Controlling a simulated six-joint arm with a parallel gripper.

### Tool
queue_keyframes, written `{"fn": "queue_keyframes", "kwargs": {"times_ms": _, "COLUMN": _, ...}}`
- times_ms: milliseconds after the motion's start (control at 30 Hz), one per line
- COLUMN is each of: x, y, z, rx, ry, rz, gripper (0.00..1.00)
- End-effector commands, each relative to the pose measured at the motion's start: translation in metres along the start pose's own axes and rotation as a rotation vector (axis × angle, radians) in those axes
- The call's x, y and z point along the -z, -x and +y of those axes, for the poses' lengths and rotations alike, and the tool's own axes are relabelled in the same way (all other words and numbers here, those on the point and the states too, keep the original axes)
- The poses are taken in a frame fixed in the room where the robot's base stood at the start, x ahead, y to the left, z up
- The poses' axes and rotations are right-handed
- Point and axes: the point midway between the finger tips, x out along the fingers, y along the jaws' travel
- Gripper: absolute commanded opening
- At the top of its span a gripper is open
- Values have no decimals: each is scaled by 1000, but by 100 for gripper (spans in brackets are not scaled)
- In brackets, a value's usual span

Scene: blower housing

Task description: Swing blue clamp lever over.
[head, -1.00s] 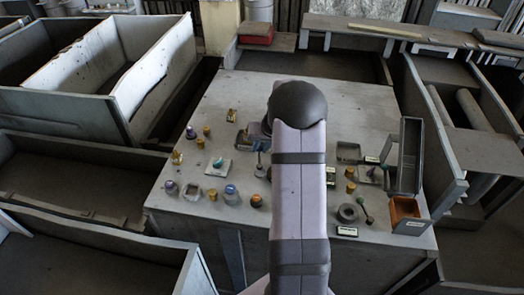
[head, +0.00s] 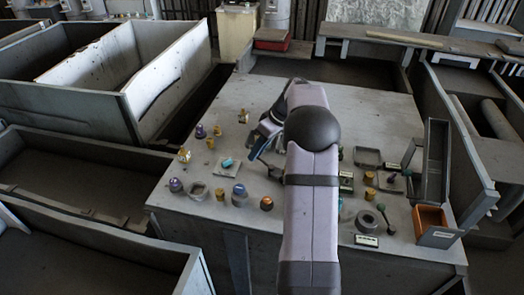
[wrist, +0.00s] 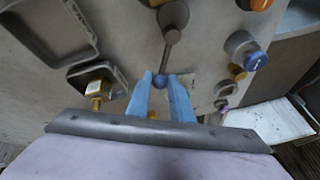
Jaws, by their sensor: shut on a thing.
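The blue clamp lever shows in the wrist view as a grey rod (wrist: 168,50) running from a round dark pivot (wrist: 173,14) to a blue ball end (wrist: 160,80). My gripper (wrist: 161,82) has its two blue fingers closed around that ball end. In the head view my gripper (head: 260,148) is low over the left middle of the table, left of my forearm.
A knob with a blue cap (wrist: 255,61) and a gold fitting (wrist: 97,89) flank the lever in the wrist view. The bench (head: 215,120) carries several small knobs, a teal piece on a white plate (head: 226,166), a dark ring (head: 366,222) and an orange-lined bin (head: 433,220).

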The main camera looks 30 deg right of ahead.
Motion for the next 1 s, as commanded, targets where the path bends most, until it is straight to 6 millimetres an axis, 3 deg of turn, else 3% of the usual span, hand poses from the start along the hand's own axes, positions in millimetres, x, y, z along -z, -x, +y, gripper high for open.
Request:
{"fn": "queue_keyframes", "kwargs": {"times_ms": 500, "x": 0, "y": -2, "z": -21, "rx": 127, "ry": 316, "rz": -66, "gripper": 0}}
{"fn": "queue_keyframes", "kwargs": {"times_ms": 1000, "x": -1, "y": -4, "z": -24, "rx": 150, "ry": 368, "rz": -77, "gripper": 0}}
